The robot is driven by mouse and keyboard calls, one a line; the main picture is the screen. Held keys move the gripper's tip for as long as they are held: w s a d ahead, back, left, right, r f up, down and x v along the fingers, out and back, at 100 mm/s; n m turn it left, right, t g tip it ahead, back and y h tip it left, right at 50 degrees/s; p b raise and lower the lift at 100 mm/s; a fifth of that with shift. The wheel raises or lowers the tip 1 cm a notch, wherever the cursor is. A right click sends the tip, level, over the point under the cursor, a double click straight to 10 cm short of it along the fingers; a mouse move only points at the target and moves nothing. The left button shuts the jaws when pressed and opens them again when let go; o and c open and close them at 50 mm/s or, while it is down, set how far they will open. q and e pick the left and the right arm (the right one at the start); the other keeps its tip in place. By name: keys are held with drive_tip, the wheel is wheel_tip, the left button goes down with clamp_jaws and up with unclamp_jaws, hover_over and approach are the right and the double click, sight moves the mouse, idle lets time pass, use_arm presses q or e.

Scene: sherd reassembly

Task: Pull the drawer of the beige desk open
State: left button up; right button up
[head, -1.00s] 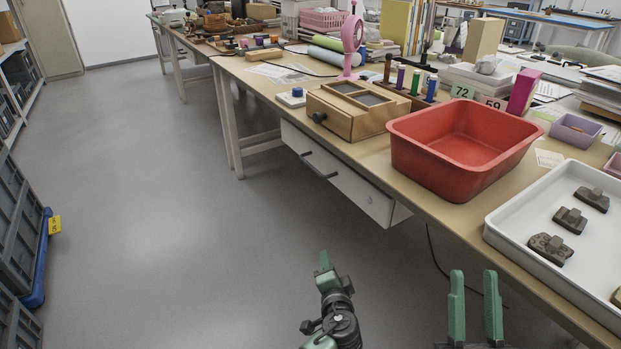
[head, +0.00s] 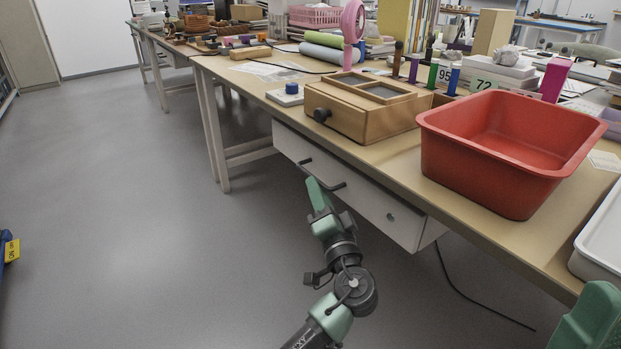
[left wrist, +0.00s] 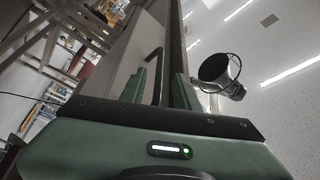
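The beige desk (head: 235,85) runs along the right of the head view. Its white drawer (head: 365,200) hangs under the top, its front flush, with a dark bar handle (head: 335,186). My left gripper (head: 318,195) is in front of the drawer, with its green fingertips beside the handle. In the left wrist view, the two fingers stand apart and the dark handle (left wrist: 154,68) shows between them; I cannot tell whether they touch it. Only a green part of my right gripper (head: 590,320) shows at the bottom right corner, so its opening is hidden.
On the desk edge above the drawer stand a wooden box (head: 365,105) with a dark knob and a red tub (head: 505,150). A white tray (head: 600,240) is at the right edge. A black cable lies below the desk.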

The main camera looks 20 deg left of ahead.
use_arm(q)
drive_tip(key=b+x, duration=0.1)
drive_tip(key=x, duration=0.4)
drive_tip(key=shift+w, duration=0.1)
clamp_jaws()
drive_tip(key=shift+f, duration=0.1)
idle(1.2)
